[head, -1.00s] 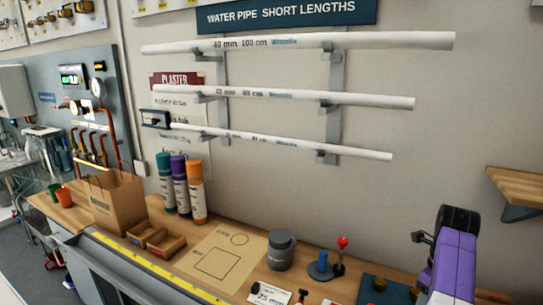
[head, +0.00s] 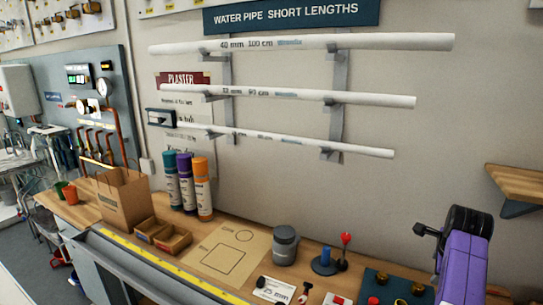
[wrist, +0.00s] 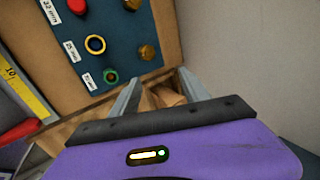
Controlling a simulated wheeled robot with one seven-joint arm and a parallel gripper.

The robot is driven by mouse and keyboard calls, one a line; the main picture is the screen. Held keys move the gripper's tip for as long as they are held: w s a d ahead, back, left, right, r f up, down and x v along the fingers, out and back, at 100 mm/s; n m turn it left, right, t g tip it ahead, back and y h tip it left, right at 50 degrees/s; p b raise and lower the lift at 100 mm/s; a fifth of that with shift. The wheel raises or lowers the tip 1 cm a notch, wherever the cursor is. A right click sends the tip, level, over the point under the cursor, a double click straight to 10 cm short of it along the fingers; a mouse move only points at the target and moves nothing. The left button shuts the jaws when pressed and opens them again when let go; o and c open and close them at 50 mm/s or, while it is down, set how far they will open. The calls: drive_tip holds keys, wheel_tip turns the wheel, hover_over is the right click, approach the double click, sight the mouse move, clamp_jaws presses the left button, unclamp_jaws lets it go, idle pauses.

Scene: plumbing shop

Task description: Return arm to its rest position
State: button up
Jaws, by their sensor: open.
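My gripper (wrist: 160,90) shows in the wrist view with its two grey fingers apart and nothing between the tips. Beyond the fingers lies a wooden tray or box (wrist: 180,78) with a brownish piece in it, partly hidden by my gripper. In the head view my purple arm (head: 462,262) stands at the right edge, over the right end of the bench. The gripper's fingers cannot be made out there.
A dark teal board (wrist: 60,50) with coloured rings and brass fittings lies close to my gripper. A wall shelf (head: 520,183) juts out near my arm. A grey jar (head: 284,246) and a red-topped stand (head: 345,250) are on the bench. Pipes (head: 300,42) hang on wall brackets.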

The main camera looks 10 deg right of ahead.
drive_tip(key=s+a+n+t+y+b, duration=0.1)
drive_tip(key=s+a+n+t, duration=0.2)
drive_tip(key=s+a+n, duration=0.5)
drive_tip(key=s+a+f+n+t+y+b, duration=0.1)
drive_tip(key=s+a+n+t, duration=0.2)
drive_tip(key=s, duration=2.1)
drive_tip(key=s+a+f+n+t+y+b, duration=0.1)
drive_tip(key=s+a+n+t, duration=0.3)
drive_tip(key=s+a+n, duration=1)
drive_tip(key=s+a, duration=0.2)
drive_tip(key=a, duration=0.5)
drive_tip(key=shift+a+f, duration=0.1)
